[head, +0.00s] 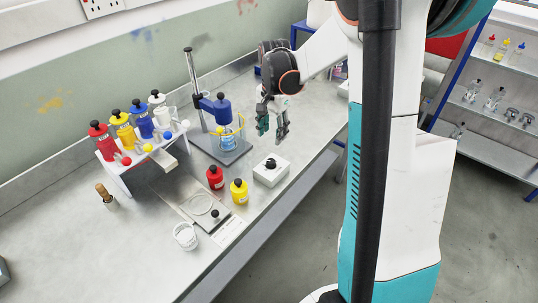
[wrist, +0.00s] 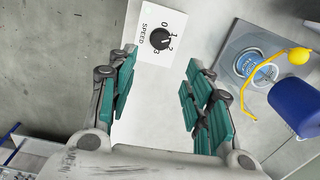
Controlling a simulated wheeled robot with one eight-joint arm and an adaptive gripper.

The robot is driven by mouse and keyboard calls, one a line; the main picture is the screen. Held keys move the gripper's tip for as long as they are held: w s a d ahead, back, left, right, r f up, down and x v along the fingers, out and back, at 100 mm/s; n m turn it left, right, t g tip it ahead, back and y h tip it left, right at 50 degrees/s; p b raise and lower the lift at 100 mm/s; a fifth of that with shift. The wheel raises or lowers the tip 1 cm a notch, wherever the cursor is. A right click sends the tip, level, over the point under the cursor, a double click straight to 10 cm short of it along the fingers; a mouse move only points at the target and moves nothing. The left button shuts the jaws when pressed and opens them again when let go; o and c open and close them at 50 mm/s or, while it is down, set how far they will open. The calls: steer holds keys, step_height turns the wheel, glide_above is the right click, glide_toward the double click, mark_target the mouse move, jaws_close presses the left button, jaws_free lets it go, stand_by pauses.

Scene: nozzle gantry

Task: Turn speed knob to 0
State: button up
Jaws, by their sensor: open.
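The speed knob (head: 270,162) is a round black knob on top of a white box (head: 262,174) on the bench. In the wrist view the knob (wrist: 159,38) sits beside the word SPEED and digits including 0, on the white box face (wrist: 178,18). I cannot tell for certain which digit its pointer faces. My gripper (head: 272,133) is open and empty, pointing down above the bench, behind the box. In the wrist view the knob lies just beyond the gap between my green fingers (wrist: 160,62), apart from them.
A stand with a blue motor (head: 222,110) over a beaker (head: 228,138) is left of my gripper. A red bottle (head: 215,178) and a yellow bottle (head: 239,192) stand left of the box. A bottle rack (head: 125,178) is farther left. The bench's front edge is near the box.

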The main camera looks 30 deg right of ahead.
mark_target(271, 160)
step_height(271, 160, down, 13)
steer(key=b, duration=0.3)
steer(key=shift+a, duration=0.1)
steer(key=shift+c, duration=0.5)
steer(key=c, duration=1)
